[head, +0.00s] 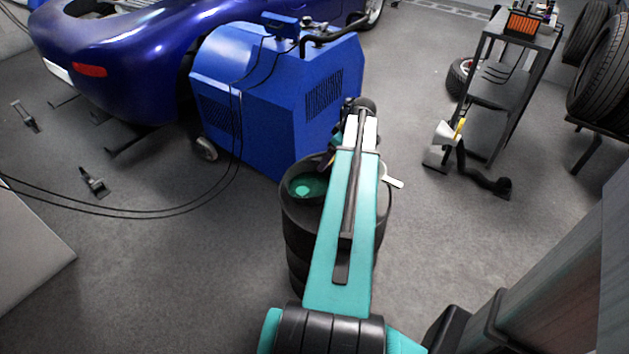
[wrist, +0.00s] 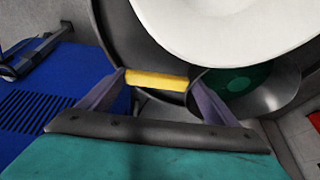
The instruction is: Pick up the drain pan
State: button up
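The drain pan seems to be the large white round dish (wrist: 230,25) at the top of the wrist view, with a yellow handle bar (wrist: 157,80) beside it. How bar and dish join is unclear. My gripper (wrist: 158,79) has one finger at each end of the yellow bar and looks closed on it. In the head view my arm hides most of the pan; a small white edge (head: 393,182) shows right of the arm. A dark drum (head: 297,225) stands below, with a green round surface (head: 308,187) in its top, also visible in the wrist view (wrist: 238,84).
A blue machine (head: 265,95) stands close behind and left of the drum, with cables hanging to the floor. A blue car (head: 120,50) is at the upper left. A dark cart (head: 500,95) and tyres (head: 605,75) stand at the right. The floor at left is mostly open.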

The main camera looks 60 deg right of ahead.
jog(key=c, duration=0.4)
jog(key=shift+r, duration=0.3)
jog(key=shift+c, duration=0.3)
notch_tip(320, 180, up, 9)
jog(key=shift+r, duration=0.15)
dwell(0.8)
dwell(0.7)
